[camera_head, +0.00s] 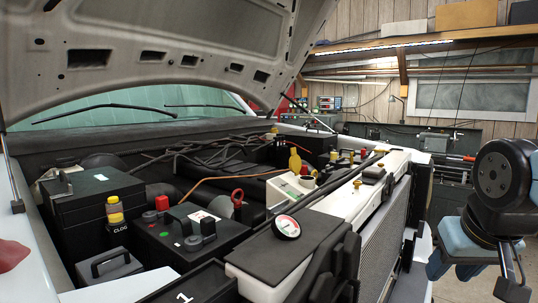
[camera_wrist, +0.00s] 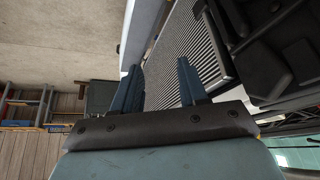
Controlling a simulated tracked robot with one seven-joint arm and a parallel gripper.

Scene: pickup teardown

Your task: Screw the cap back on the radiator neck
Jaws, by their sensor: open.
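The radiator (camera_head: 385,225) stands at the front of the engine bay, right of the middle in the head view, with a pale top tank. A small dark cap-like piece (camera_head: 373,174) sits on that tank, with a small yellow piece (camera_head: 357,184) beside it. I cannot tell which is the cap and which the neck. My gripper (camera_wrist: 160,72) is open and empty in the wrist view, its two blue fingers apart. The radiator's finned face (camera_wrist: 192,45) shows beyond the fingers. In the head view my gripper hangs at the right edge, outside the bay and clear of the radiator.
The raised hood (camera_head: 180,40) covers the bay from above. A round gauge (camera_head: 287,227) lies on a dark cover left of the radiator. A white reservoir (camera_head: 290,190), a battery (camera_head: 190,238) and loose cables crowd the bay. A workbench stands behind. Free floor lies right of the truck.

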